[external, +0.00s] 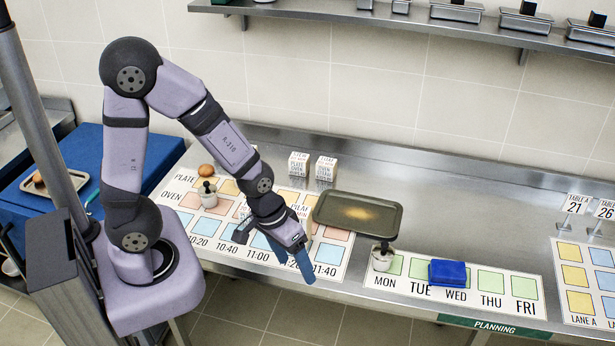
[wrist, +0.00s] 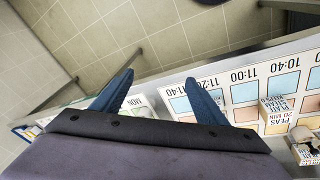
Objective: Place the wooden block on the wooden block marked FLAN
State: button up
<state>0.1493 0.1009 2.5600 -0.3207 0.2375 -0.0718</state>
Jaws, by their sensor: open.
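Two small pale blocks with printed faces, the left one (external: 299,164) and the right one (external: 326,168), stand side by side at the back of the counter. Their print is too small to read surely, so I cannot tell which is marked FLAN.
A dark tray (external: 357,214) lies right of the board (external: 337,254). A blue block-like item (external: 447,272) and a dark-handled pot (external: 383,257) are on the weekday strip (external: 524,287).

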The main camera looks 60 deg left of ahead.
jog(key=s+a+r+m+g+y, duration=0.1)
jog(key=s+a+r+m+g, duration=0.1)
jog(key=s+a+r, duration=0.2)
jog(key=s+a, duration=0.2)
jog(key=s, duration=0.1)
jog(key=shift+s+a+r+m+g, duration=0.15)
jog(key=shift+r+m+g, duration=0.15)
jog(key=shift+g, duration=0.1)
notch_tip(320, 180, down, 2)
jog(key=shift+f+b, duration=0.15)
jog(key=shift+b, duration=1)
